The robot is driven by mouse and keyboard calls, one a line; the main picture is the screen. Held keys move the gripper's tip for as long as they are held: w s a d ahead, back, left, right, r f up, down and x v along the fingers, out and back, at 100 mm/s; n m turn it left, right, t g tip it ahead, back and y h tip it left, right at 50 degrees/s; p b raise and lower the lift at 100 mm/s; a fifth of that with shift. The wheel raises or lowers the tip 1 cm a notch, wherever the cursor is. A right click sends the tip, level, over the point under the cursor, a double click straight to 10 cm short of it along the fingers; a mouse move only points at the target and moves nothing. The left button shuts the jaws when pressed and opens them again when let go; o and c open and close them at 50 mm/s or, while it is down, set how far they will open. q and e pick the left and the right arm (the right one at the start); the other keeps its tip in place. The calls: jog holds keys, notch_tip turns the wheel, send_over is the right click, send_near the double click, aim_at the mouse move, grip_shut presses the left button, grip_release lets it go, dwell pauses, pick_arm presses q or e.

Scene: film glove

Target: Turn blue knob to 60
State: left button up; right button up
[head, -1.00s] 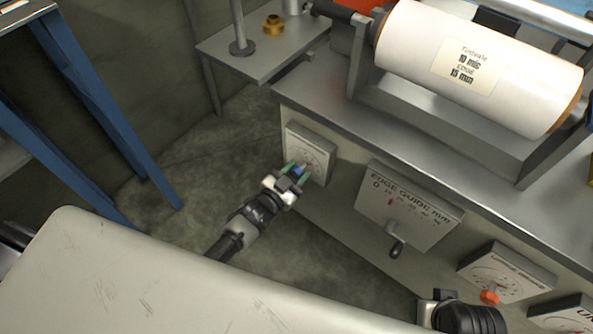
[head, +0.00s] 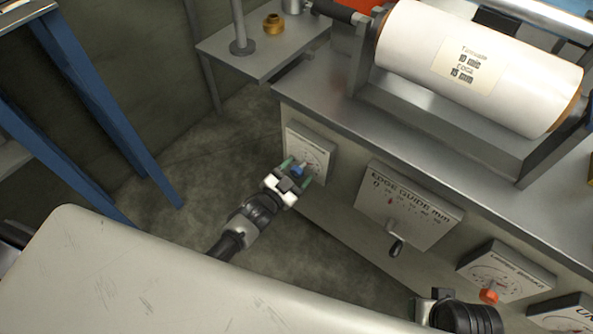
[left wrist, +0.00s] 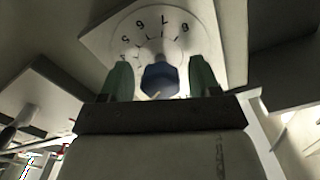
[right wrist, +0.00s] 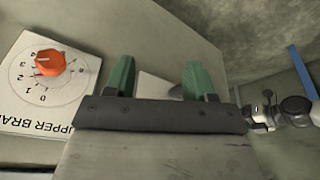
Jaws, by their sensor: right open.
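The blue knob (head: 297,171) sits on a pale dial plate (head: 316,146) on the machine's front, at its left end. In the left wrist view the knob (left wrist: 160,79) lies between my left gripper's green fingers, with a narrow gap on each side. My left gripper (head: 298,172) is open around the knob. The dial (left wrist: 155,28) shows 5, 6, 7 and 8 upside down; its other figures are hidden or unclear. I cannot tell which figure the knob points to. My right gripper (right wrist: 156,80) is open and empty.
The edge guide plate (head: 408,200) with a dark handle (head: 396,245) is right of the blue knob. A white film roll (head: 480,68) lies above. Blue legs (head: 100,120) stand at left.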

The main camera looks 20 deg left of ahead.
pick_arm(q)
jog(key=shift+s, duration=0.15)
jog(key=p+v, duration=0.2)
jog(key=v, duration=0.8)
jog(key=shift+s, duration=0.25)
pick_arm(e)
notch_tip(320, 180, down, 7)
jog(key=shift+w+r, duration=0.15)
jog(key=shift+w, duration=0.2)
pick_arm(q)
jog(key=shift+a, duration=0.15)
pick_arm(e)
jog(key=shift+a, duration=0.1)
